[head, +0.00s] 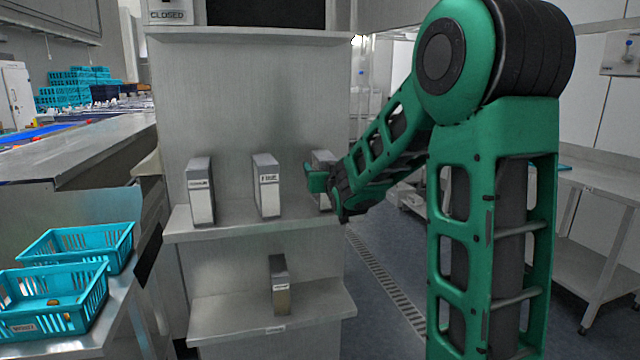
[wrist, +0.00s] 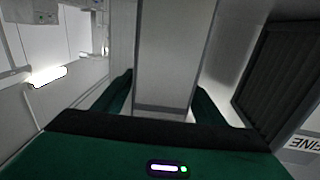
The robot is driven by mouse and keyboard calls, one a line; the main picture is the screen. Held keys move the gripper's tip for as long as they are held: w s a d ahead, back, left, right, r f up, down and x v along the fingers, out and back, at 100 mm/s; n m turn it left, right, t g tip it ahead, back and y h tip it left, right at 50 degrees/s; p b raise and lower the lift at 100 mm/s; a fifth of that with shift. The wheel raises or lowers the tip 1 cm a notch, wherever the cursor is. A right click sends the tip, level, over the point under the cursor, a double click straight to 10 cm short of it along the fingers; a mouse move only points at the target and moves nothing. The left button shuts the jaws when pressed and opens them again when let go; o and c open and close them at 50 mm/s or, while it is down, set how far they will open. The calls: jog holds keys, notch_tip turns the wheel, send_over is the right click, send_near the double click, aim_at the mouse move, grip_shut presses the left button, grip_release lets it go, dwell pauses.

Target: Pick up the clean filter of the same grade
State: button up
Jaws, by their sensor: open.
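Three upright box-shaped filters stand on the upper shelf: a left one (head: 201,192), a middle one (head: 266,186) whose label reads FINE, and a right one (head: 323,163) partly hidden by my gripper. The FINE label (wrist: 304,144) and a dark ribbed side also show at right in the wrist view. A duller grey filter (head: 279,286) stands on the lower shelf. My gripper (head: 318,184) is open at the right filter. In the wrist view my gripper (wrist: 163,100) has one finger on each side of a plain grey slab (wrist: 173,52); contact cannot be told. The right filter's label is hidden.
The upper shelf (head: 235,232) and lower shelf (head: 225,315) have bare room between and beside filters. Blue crates (head: 75,245) stand on a steel bench at left. A CLOSED sign (head: 167,15) is above. A steel table (head: 600,180) stands at right.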

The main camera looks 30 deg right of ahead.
jog(key=shift+c, duration=0.3)
jog(key=c, duration=1.2)
